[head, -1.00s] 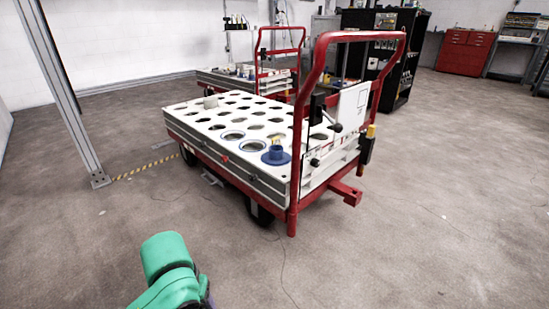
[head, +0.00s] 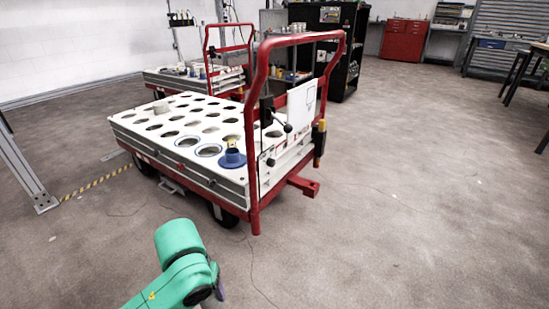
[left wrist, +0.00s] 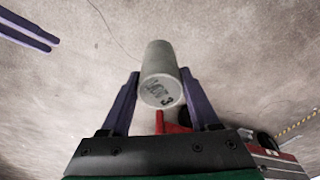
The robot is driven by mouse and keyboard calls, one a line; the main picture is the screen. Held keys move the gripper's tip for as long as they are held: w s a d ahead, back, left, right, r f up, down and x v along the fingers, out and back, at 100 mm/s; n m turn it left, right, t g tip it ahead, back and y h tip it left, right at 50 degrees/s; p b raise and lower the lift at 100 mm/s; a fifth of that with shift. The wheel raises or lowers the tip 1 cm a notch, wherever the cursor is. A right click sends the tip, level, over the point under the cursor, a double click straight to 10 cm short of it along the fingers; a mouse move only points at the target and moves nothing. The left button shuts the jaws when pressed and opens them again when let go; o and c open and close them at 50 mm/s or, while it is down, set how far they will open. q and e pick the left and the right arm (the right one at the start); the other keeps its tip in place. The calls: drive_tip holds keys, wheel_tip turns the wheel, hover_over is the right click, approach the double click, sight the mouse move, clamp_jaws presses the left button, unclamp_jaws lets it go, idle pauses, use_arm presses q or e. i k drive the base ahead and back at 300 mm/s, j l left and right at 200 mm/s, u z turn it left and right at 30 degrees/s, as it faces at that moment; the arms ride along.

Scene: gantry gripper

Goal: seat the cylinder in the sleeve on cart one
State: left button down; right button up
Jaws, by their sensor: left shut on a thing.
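My left gripper (left wrist: 158,100) is shut on a grey cylinder (left wrist: 157,60), with one purple finger on each side. Dark lettering, including a 3, shows on its near end. In the head view my green left arm comes in at the bottom, and the held cylinder is not seen there. The near cart (head: 126,128) has a white top with rows of round holes. A blue flanged piece with a yellow part (head: 232,158), possibly the sleeve, stands at its near right corner. Purple fingers, probably my right gripper (left wrist: 52,43), show at the wrist view's upper left.
The cart's red handle frame (head: 258,150) stands at its right end, with a red hitch (head: 303,186) sticking out low. A second cart (head: 160,78) stands behind. A metal post (head: 25,175) is at left. The floor in front and right is clear.

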sight(232, 160)
drive_tip(key=i+j+z, duration=0.15)
drive_tip(key=j+z, duration=0.25)
drive_tip(key=i+j+z, duration=0.1)
drive_tip(key=j+z, duration=0.3)
drive_tip(key=i+j+z, duration=0.1)
drive_tip(key=j+z, duration=0.7)
